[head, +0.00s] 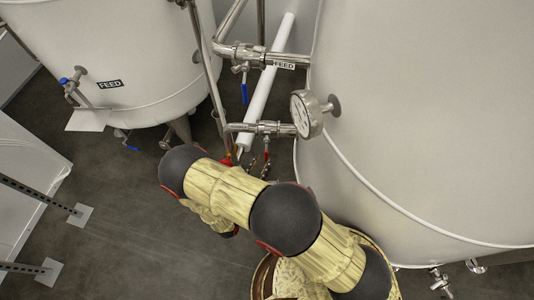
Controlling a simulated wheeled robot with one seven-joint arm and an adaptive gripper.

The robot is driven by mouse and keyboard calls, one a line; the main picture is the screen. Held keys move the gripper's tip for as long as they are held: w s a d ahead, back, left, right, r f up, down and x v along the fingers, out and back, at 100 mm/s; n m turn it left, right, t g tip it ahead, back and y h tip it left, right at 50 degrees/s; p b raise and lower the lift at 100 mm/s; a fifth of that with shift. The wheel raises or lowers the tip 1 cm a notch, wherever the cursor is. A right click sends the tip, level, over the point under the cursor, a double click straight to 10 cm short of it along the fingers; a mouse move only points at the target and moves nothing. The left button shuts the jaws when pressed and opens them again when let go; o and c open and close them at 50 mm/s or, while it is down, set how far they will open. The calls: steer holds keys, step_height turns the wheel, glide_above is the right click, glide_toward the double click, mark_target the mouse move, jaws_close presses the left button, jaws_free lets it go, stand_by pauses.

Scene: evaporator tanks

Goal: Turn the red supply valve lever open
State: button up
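A small red lever (227,160) shows below the left end of the steel pipe fitting (265,128) beside the pressure gauge. It lies just above my arm in the head view, and its lower part is hard to make out. My arm (235,195) crosses the view from lower right to centre and folds back under itself. Two thin dark pieces with coloured spots (259,166) stick up behind the arm, right of the lever. They may be my gripper's fingers, but they are too small to be sure. The rest of my gripper is hidden behind the arm.
A large tank (430,120) fills the right side, and a smaller tank (110,45) stands at upper left. A round gauge (307,114) juts out near the fitting. A blue-handled valve (244,90) hangs above.

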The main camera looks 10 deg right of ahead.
mark_target(266, 155)
steer(key=shift+x, duration=2.05)
steer(key=c, duration=0.3)
steer(key=c, duration=0.4)
jaws_close()
